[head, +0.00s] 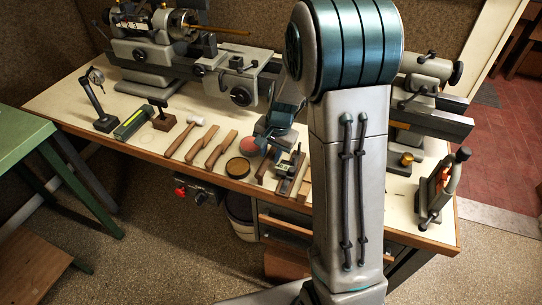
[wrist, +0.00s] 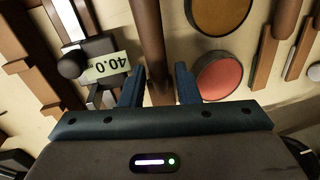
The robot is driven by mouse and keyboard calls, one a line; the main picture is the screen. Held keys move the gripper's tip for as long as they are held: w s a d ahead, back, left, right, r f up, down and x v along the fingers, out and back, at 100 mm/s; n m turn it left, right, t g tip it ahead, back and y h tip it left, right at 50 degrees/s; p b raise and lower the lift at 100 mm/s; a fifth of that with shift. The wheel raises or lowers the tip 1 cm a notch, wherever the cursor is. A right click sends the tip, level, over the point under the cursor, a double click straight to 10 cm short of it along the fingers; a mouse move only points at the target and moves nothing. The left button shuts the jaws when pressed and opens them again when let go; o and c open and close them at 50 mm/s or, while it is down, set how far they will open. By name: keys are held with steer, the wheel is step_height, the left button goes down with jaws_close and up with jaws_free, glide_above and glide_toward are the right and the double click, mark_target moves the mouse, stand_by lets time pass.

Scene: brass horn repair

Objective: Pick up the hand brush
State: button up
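A long brown handle, which appears to be the hand brush's (wrist: 150,35), runs up the middle of the wrist view. In the head view a short brown piece of it (head: 264,167) shows beside the round tins. Its bristles are not visible. My gripper (wrist: 158,75) is low over the bench with one blue finger on each side of the handle. The fingers stand apart, with a narrow gap visible at the right finger. In the head view my gripper (head: 275,135) is partly hidden by my arm.
On the bench (head: 85,92), a red-topped round tin (wrist: 218,77) and a brown-topped tin (wrist: 218,12) lie close on one side. A gauge reading 40.0 (wrist: 105,66) is close on the other. A mallet (head: 192,137) and wooden tools lie left; a lathe (head: 240,80) stands behind.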

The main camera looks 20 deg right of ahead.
steer(key=shift+a+f, duration=0.1)
steer(key=shift+f, duration=0.6)
jaws_close()
steer(key=shift+r, duration=0.1)
step_height(320, 180, up, 4)
steer(key=shift+w, duration=0.15)
steer(key=s+d+r+b, duration=0.1)
steer(key=s+d+r, duration=0.1)
steer(key=d+r, duration=0.5)
steer(key=d, duration=0.4)
steer(key=shift+s+d+b, duration=0.15)
steer(key=shift+d+b, duration=0.1)
steer(key=shift+b, duration=0.05)
